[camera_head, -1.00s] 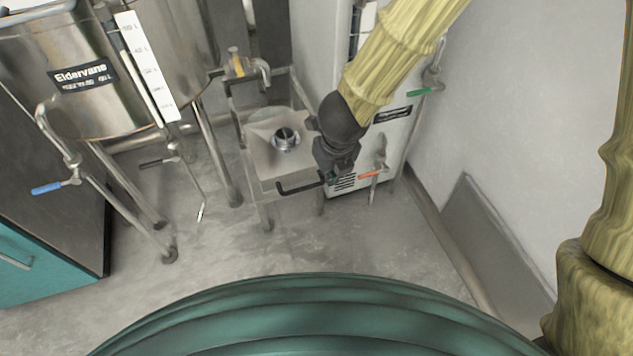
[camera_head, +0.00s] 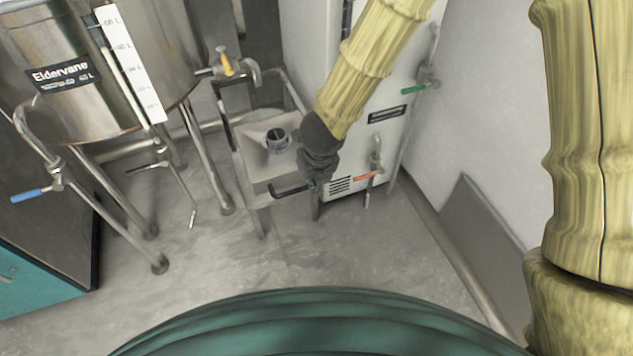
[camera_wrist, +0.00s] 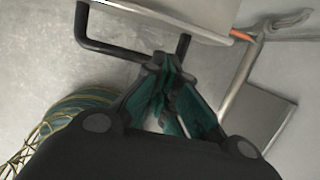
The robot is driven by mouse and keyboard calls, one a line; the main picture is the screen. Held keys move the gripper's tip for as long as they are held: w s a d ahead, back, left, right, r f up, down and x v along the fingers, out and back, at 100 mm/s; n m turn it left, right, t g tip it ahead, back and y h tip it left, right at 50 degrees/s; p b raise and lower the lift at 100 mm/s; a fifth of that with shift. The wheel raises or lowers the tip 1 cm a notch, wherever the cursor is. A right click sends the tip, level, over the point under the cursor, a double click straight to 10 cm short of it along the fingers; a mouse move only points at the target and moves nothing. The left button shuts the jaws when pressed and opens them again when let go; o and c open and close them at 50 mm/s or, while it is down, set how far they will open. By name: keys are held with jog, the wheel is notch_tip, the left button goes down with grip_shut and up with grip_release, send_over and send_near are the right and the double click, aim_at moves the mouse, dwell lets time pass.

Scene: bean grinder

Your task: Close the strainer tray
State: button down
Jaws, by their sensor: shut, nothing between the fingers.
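The strainer tray (camera_head: 258,171) is a pale metal tray in a small metal stand, with a funnel-like round strainer part (camera_head: 276,140) in its middle. Its black bar handle (camera_head: 287,192) sticks out at the front; the handle also shows in the wrist view (camera_wrist: 105,48). My gripper (camera_head: 318,182) is at the right end of the handle. In the wrist view my gripper (camera_wrist: 163,66) has its fingers together, right by that end and overlapping it; whether they touch cannot be told. My arm hides the tray's right side.
A white machine (camera_head: 375,140) with an orange-handled valve (camera_head: 362,179) stands right of the tray. A grey panel (camera_head: 480,225) leans on the right wall. The floor in front is clear.

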jog(key=shift+w+a, duration=0.2)
jog(key=shift+w, duration=0.3)
jog(key=shift+w+a, duration=0.15)
jog(key=shift+w, duration=0.35)
jog(key=shift+w+r+p, duration=0.1)
jog(key=shift+p, duration=0.2)
